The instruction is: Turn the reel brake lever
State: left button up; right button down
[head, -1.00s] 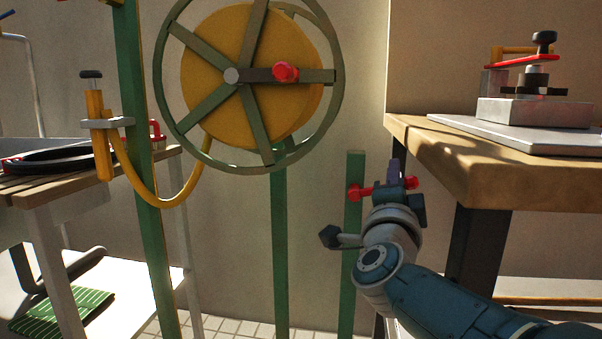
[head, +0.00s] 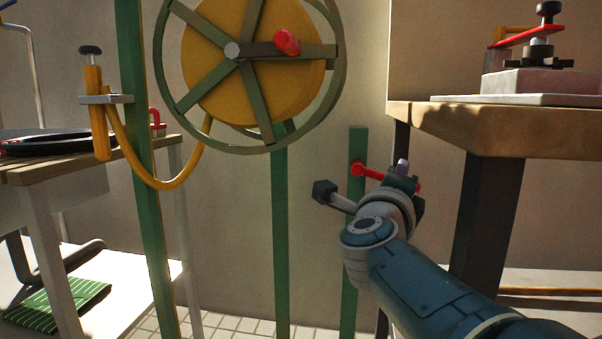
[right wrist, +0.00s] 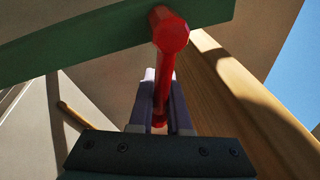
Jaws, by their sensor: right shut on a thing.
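The red brake lever (head: 370,173) is mounted on a short green post (head: 357,220) below and right of the reel. It slopes down to the right from its round pivot. My right gripper (head: 402,168) is at the lever's outer part and hides some of it. In the right wrist view the red lever (right wrist: 165,75) runs from the green post (right wrist: 90,45) down between the two fingers of my right gripper (right wrist: 161,98), which is shut on it. The yellow reel (head: 222,60) with its green spoked wheel and red crank knob (head: 287,42) stands above left. My left gripper is out of view.
A wooden workbench (head: 520,125) with a red-handled press (head: 535,60) stands close on the right of my right arm. A slatted table (head: 90,158) stands at left. A yellow hose (head: 165,183) hangs from the reel by a green upright (head: 135,100).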

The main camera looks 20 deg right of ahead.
jog(key=shift+f, duration=0.15)
dwell(0.3)
jog(key=c, duration=0.9)
grip_release()
jog(key=shift+o, duration=0.2)
jog(key=shift+a, duration=0.1)
